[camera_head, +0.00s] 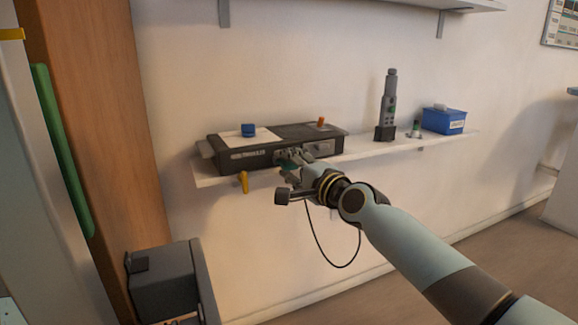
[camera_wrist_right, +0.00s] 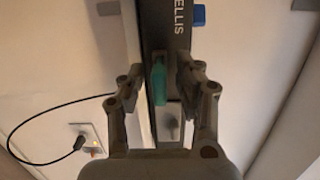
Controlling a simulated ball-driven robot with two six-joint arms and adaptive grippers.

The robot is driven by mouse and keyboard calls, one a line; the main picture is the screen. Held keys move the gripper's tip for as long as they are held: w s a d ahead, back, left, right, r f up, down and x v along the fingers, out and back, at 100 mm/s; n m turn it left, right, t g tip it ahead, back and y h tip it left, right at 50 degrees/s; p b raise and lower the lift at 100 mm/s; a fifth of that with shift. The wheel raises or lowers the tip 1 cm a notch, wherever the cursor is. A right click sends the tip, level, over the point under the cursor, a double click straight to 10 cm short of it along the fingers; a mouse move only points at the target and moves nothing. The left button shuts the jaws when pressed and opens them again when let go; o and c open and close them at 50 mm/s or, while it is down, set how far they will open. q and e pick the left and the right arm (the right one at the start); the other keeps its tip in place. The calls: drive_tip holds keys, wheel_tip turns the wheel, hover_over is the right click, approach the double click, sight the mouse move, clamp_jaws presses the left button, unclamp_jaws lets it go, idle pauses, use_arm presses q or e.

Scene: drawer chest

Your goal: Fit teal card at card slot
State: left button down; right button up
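The teal card (camera_wrist_right: 158,80) stands against the dark front of the instrument box (camera_wrist_right: 155,30). In the wrist view it sits between the two fingers of my right gripper (camera_wrist_right: 160,72), with a visible gap to each finger. The fingers look open around it. In the head view my right gripper (camera_head: 290,159) is at the front of the instrument box (camera_head: 250,157), and only a small teal patch (camera_head: 287,166) of the card shows. The card slot is hidden behind the card and fingers, so I cannot tell how deep the card sits. My left gripper is not in view.
The box rests on a wall shelf (camera_head: 365,153). A blue block (camera_head: 249,130) and an orange piece (camera_head: 321,121) sit on top. A grey upright device (camera_head: 389,105) and a blue bin (camera_head: 443,121) stand to the right. A yellow piece (camera_head: 244,182) shows below the box.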

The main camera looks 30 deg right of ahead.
drive_tip(key=s+d, duration=0.1)
drive_tip(key=s, duration=1.1)
drive_tip(key=shift+d, duration=0.2)
drive_tip(key=shift+r, duration=0.1)
